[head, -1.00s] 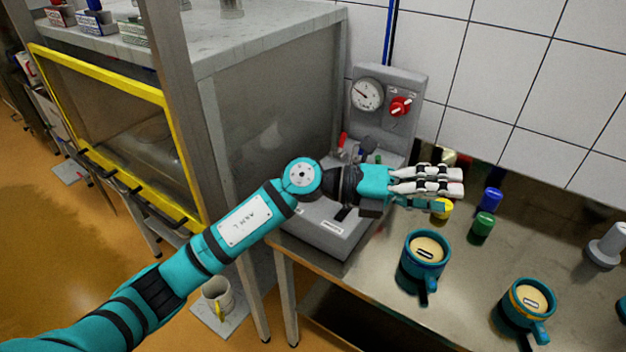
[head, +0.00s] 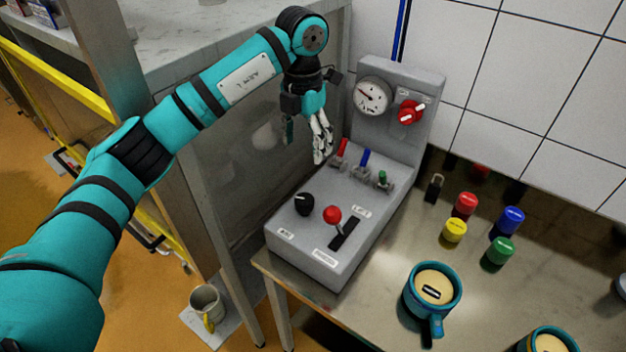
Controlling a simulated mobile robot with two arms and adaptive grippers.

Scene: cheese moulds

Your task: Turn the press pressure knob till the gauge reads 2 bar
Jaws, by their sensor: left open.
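The grey control console stands on the metal table, with a round white gauge (head: 372,96) on its upright back panel. The gauge needle points to the upper left; its numbers are too small to read. A red knob (head: 410,112) with a white bar sits right of the gauge. A black knob (head: 303,204) sits on the console's lower deck. Labels are too small to tell which is the pressure knob. My left gripper (head: 306,143) is open and empty, pointing down, left of the gauge and above the deck's back left edge. It touches neither knob. My right gripper is out of view.
A red-balled lever (head: 332,215) and red, blue and green toggles (head: 365,160) stand on the deck. Coloured caps (head: 466,204), a padlock (head: 434,187) and a teal mug (head: 432,290) sit on the table to the right. A grey cabinet wall (head: 235,150) stands at left.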

